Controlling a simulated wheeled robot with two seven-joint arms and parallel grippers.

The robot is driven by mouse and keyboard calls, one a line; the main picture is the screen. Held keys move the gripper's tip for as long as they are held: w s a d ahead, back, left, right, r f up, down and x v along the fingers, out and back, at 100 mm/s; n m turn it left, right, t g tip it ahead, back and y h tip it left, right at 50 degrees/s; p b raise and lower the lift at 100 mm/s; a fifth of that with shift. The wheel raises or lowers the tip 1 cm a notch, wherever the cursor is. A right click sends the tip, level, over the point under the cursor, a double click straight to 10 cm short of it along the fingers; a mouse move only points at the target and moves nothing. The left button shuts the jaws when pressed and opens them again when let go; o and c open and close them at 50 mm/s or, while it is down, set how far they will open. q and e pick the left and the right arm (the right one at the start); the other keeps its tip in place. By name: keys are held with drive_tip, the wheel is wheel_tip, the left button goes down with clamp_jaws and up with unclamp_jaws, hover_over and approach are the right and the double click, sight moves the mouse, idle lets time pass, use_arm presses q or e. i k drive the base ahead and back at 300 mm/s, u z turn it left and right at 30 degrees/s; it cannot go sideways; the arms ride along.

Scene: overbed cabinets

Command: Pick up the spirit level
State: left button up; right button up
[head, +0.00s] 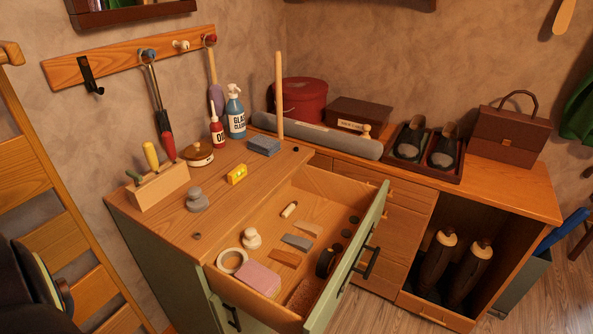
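A small yellow block with a pale window, which looks like the spirit level (237,174), lies on the wooden top of the green cabinet (160,222). It sits behind the open drawer, between a grey stacked-stone object (197,200) and a blue-grey sponge (264,145). Nothing covers it, and there is bare wood around it. Neither of my grippers shows in the head view.
The open drawer (270,218) juts out with several small items inside. A wooden tool block (160,187), a round lidded pot (199,153), bottles (236,112) and an upright wooden rod (279,97) stand around the top. A ladder (45,190) leans at left.

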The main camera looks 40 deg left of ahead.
sight(235, 175)
drive_tip(key=z, duration=0.15)
drive_tip(key=i, duration=0.45)
drive_tip(key=u, duration=2.7)
